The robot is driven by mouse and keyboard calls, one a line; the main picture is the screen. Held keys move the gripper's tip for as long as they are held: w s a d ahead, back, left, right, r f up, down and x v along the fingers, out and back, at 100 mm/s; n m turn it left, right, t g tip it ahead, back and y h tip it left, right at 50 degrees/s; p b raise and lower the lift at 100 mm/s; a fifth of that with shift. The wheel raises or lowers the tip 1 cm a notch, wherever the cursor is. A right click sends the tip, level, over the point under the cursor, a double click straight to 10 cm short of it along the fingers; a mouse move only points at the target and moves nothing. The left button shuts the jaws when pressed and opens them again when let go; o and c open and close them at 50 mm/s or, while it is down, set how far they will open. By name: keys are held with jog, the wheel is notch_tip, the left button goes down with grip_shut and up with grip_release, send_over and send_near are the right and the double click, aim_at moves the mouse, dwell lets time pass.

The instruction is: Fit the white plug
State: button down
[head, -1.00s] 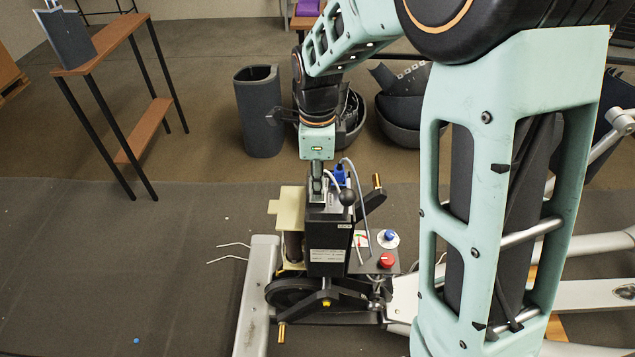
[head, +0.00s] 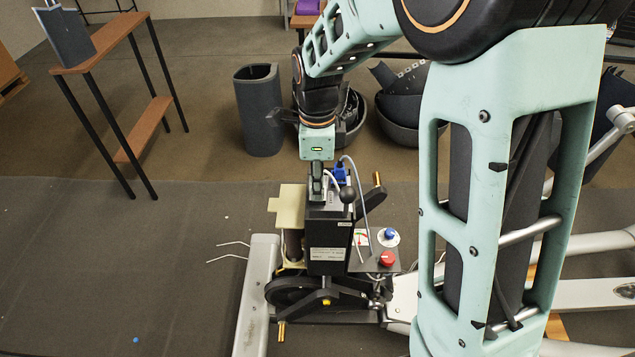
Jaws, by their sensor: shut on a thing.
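My gripper (head: 317,197) points down at the top of the black box (head: 327,238) on the elliptical's drive unit. Its fingers are shut at the box's top. A white cable (head: 331,181) curves down beside the fingers. The white plug itself is mostly hidden by the fingers, and I cannot tell how deep it sits. A blue plug (head: 340,173) with a grey cable stands just right of the gripper, behind a black ball knob (head: 347,196).
A red knob (head: 387,259) and a blue knob (head: 390,235) sit on the plate to the right. A crank with brass ends surrounds the box. My arm blocks the right side. A wooden stand (head: 105,45) is at left, and a dark bin (head: 258,110) is behind.

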jog(key=shift+f, duration=0.1)
jog(key=c, duration=1.7)
grip_release()
jog(key=shift+o, duration=0.2)
notch_tip(320, 180, up, 12)
jog(key=shift+r, duration=0.1)
